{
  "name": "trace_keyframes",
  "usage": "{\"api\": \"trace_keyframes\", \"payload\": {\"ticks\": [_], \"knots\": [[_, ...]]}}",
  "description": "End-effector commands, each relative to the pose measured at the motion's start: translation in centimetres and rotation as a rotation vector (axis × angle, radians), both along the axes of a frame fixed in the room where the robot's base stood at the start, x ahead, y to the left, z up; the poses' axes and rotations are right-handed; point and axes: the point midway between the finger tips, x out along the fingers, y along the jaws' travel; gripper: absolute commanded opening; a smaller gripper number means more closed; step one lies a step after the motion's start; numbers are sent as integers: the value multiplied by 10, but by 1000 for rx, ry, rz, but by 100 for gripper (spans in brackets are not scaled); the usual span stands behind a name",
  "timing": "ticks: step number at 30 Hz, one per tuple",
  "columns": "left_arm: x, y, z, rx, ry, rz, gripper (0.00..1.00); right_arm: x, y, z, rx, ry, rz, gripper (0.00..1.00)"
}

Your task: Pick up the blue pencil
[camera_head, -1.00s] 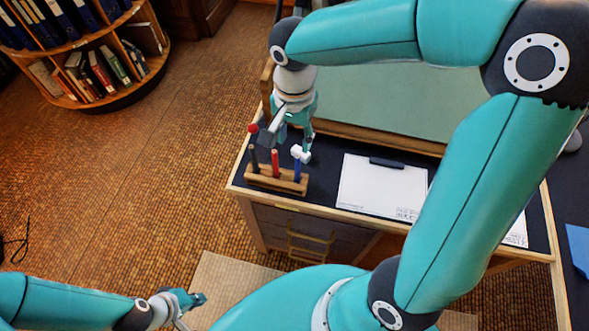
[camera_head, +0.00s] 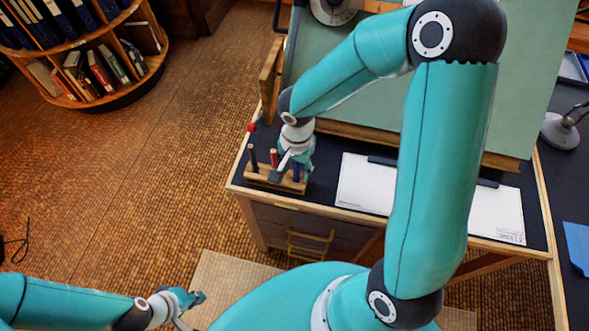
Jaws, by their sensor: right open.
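A wooden pencil stand (camera_head: 262,181) sits at the near left corner of the dark desk top, holding upright pencils. The blue pencil (camera_head: 296,173) is in the right-hand slot, its upper part hidden by my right gripper (camera_head: 288,172). A red pencil (camera_head: 274,158) stands in the middle and a dark pencil (camera_head: 253,158) on the left. My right gripper points down at the stand and is open, one finger in front of the middle of the stand and the rest around the blue pencil's top. Contact cannot be told. My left gripper (camera_head: 192,305) is low at the left, away from the desk.
White drawing sheets (camera_head: 362,186) with a dark clip lie right of the stand. A green drafting board (camera_head: 375,95) rises behind. A small red ball (camera_head: 252,127) shows at the desk's left edge. A bookshelf (camera_head: 110,85) stands far left, with open floor between.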

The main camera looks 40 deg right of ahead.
Motion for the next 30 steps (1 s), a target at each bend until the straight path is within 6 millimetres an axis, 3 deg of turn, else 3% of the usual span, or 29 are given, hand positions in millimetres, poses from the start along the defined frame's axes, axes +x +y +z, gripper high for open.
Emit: {"api": "trace_keyframes", "payload": {"ticks": [6, 15, 30], "knots": [[0, 0, 0, 0, 0, 0, 0, 0, 0, -1, 0, -1, -1, 45], [0, 0, 0, 0, 0, 0, 0, 0, 0, -1, 0, 0, -1, 1], [0, 0, 0, 0, 0, 0, 0, 1, 0, 5, -1, -2, -2, 1]]}}
